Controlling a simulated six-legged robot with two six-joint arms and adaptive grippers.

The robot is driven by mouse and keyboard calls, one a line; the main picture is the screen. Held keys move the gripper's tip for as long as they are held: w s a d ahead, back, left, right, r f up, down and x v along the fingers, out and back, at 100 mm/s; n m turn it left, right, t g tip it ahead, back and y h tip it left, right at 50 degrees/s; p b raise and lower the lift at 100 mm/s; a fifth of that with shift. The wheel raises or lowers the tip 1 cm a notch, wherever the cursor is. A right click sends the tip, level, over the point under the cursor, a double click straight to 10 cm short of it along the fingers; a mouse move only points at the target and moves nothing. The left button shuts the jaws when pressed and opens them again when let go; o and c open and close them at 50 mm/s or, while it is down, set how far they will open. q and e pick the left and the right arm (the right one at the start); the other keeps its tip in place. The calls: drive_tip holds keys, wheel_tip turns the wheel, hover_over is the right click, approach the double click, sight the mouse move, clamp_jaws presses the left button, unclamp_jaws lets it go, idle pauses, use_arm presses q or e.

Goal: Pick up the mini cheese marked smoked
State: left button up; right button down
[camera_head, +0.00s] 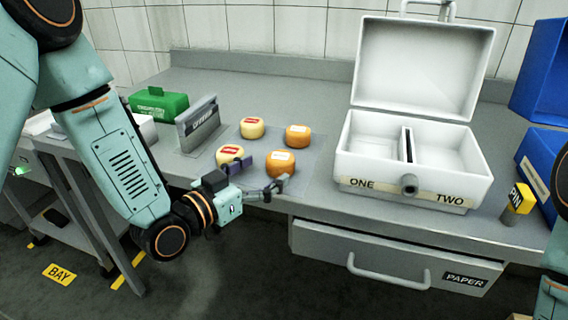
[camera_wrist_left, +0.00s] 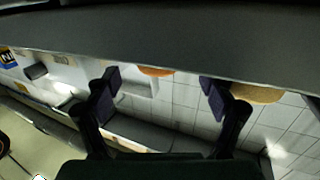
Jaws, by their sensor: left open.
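Four small round cheeses sit on a thin mat (camera_head: 250,177) on the counter. Two are yellow with red labels: a back one (camera_head: 251,129) and a front one (camera_head: 229,154). Two are orange with pale labels: a back one (camera_head: 297,136) and a front one (camera_head: 281,162). The label words are too small to read. My left gripper (camera_head: 264,171) is open and empty at the mat's front edge, close in front of the front cheeses. In the left wrist view, an orange cheese (camera_wrist_left: 155,71) shows between the fingers and a yellowish one (camera_wrist_left: 257,95) beyond the right finger. My right gripper is out of view.
An open white case (camera_head: 358,165) with compartments marked ONE and TWO stands right of the mat. A grey sign holder (camera_head: 198,125) and green box (camera_head: 158,103) stand left. A yellow PIN block (camera_head: 519,199) and blue bins (camera_head: 541,70) are at right. A drawer marked PAPER (camera_head: 390,262) is below.

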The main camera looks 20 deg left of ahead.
sight(281, 160)
use_arm(q)
drive_tip(key=shift+b+x, duration=0.3)
drive_tip(key=shift+x, duration=0.45)
drive_tip(key=x, duration=0.4)
drive_tip(key=shift+d+r+b, duration=0.1)
drive_tip(key=shift+d+b, duration=0.05)
drive_tip(key=shift+b, duration=0.2)
drive_tip(key=shift+s+r, duration=0.1)
drive_tip(key=c, duration=1.3)
